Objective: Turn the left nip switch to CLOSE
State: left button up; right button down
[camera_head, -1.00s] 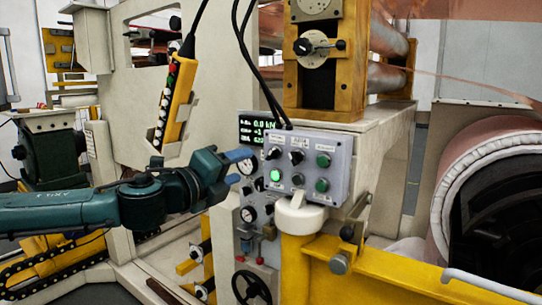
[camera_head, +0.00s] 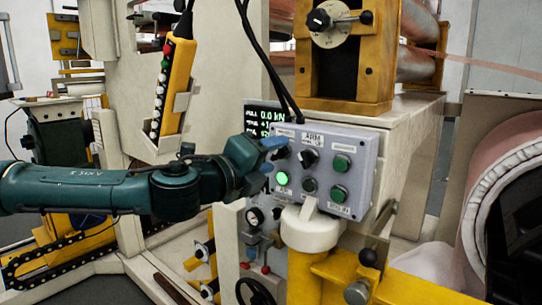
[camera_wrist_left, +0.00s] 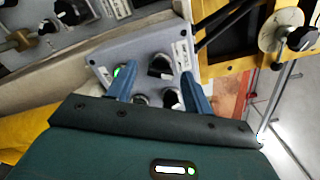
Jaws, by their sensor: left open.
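The grey control box (camera_head: 326,150) carries several black rotary switches and green buttons. Its small labels are too blurred for me to tell which switch is the left nip switch. A black switch (camera_head: 308,158) sits at the top middle and another (camera_head: 309,185) below it. My left gripper (camera_head: 272,155) is at the box's left side, covering part of its upper left. In the left wrist view its open blue fingers (camera_wrist_left: 160,90) spread before the box face, with a black switch (camera_wrist_left: 160,66) showing between them. Contact cannot be told. My right gripper is not in view.
A lit green button (camera_head: 282,178) is close below the fingers. A yellow pendant (camera_head: 172,85) hangs at the left, and black cables (camera_head: 262,60) hang down behind the box. A white bracket (camera_head: 310,228) and yellow rail stand below. A copper roll (camera_head: 510,190) is at the right.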

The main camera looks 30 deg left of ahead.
pick_arm(q)
jog(key=shift+c, duration=0.3)
jog(key=c, duration=0.9)
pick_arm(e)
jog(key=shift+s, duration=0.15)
